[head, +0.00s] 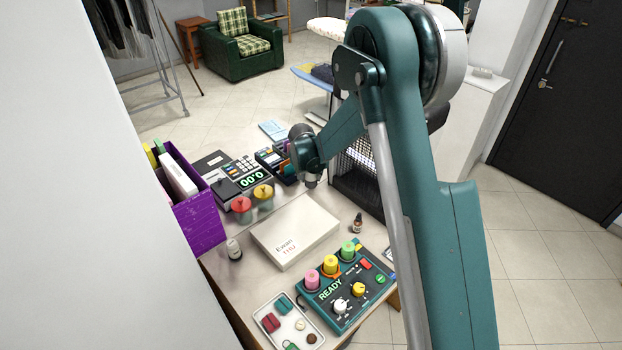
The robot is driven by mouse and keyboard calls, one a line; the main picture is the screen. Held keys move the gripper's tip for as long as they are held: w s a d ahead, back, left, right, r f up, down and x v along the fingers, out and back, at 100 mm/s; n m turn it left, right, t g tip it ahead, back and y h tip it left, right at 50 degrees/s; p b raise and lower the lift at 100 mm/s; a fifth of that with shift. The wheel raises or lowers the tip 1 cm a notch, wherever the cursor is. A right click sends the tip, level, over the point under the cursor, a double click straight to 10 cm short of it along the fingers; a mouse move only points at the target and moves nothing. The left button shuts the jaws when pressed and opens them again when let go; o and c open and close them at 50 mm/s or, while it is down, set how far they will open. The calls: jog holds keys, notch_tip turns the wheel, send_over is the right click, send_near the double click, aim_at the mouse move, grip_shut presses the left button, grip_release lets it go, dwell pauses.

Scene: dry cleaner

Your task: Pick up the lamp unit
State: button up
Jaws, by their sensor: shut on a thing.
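My gripper (311,181) is at the end of the teal arm, pointing down above the back of the desk, behind the white box. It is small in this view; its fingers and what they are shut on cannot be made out. I cannot tell for certain which thing is the lamp unit. A teal panel (324,317) marked READY bears pink (312,279), yellow (331,265) and green (348,250) cylinders, apart from my gripper. A red-topped piece (241,204) and a yellow-topped piece (263,193) stand left of my gripper, in front of a device with a display.
A white box (290,231) lies mid-desk. A tray (296,303) of small parts is at the front. A small bottle (357,223) stands right of the box. A purple bin (204,223) edges the left. The display device (252,180) and a dark mesh container (358,180) stand behind.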

notch_tip(320, 180, up, 8)
jog(key=shift+p, duration=0.3)
jog(key=shift+s, duration=0.1)
dwell(0.6)
